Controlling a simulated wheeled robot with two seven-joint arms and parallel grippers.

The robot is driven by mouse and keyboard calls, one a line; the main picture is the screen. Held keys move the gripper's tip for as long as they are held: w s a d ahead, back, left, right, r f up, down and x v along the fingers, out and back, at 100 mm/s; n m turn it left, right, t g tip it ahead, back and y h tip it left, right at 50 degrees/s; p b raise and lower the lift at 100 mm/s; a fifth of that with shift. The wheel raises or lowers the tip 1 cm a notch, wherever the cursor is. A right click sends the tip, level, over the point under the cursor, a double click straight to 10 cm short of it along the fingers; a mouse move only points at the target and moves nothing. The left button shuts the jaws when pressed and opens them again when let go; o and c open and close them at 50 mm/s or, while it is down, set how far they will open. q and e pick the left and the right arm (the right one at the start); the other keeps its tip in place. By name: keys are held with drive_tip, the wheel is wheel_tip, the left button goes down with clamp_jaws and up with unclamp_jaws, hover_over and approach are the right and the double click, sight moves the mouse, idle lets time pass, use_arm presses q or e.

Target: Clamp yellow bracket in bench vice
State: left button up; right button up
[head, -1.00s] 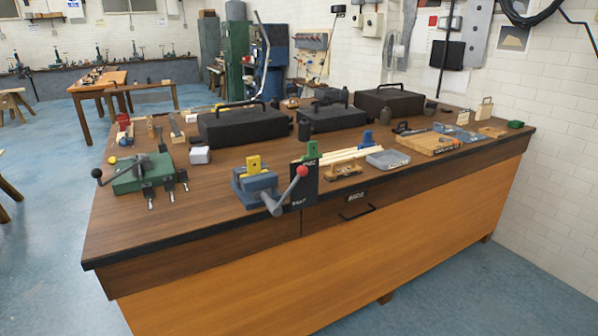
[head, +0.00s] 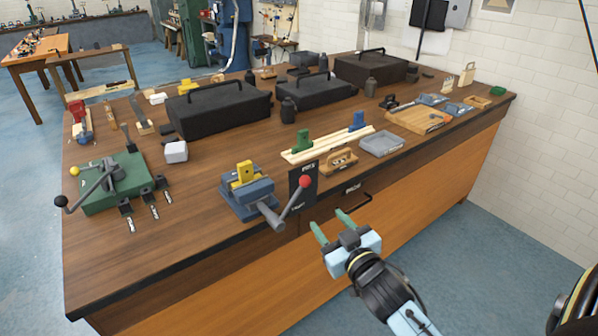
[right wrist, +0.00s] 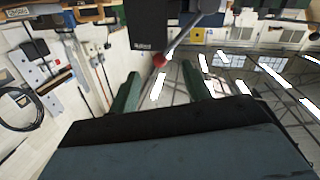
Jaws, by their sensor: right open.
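The yellow bracket (head: 243,174) sits upright at the jaws of the blue-grey bench vice (head: 246,197) near the bench's front edge. I cannot tell whether the jaws touch it. The vice's grey handle bar slants up to a red ball knob (head: 305,182), which also shows in the right wrist view (right wrist: 159,60). My right gripper (head: 331,225) is open and empty, in front of the bench, to the right of and below the knob. Its green fingers (right wrist: 165,92) stand apart in the right wrist view, with the knob beyond them. My left gripper is not in view.
A black panel (head: 303,180) stands behind the knob. Right of it are wooden strips with green and blue clamps (head: 328,144) and a grey tray (head: 381,144). A green fixture (head: 118,182) stands at left. The bench top (head: 180,230) is bare at front left.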

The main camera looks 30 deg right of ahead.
sight(308, 185)
drive_tip(key=shift+t, duration=0.3)
drive_tip(key=w+r, duration=0.1)
drive_tip(key=w, duration=0.3)
drive_tip(key=w+d, duration=0.1)
drive_tip(key=w, duration=0.4)
drive_tip(key=w+r, duration=0.1)
drive_tip(key=w, duration=0.3)
drive_tip(key=shift+w+d+r, duration=0.15)
drive_tip(key=shift+d+r, duration=0.15)
drive_tip(key=shift+d, duration=0.05)
clamp_jaws()
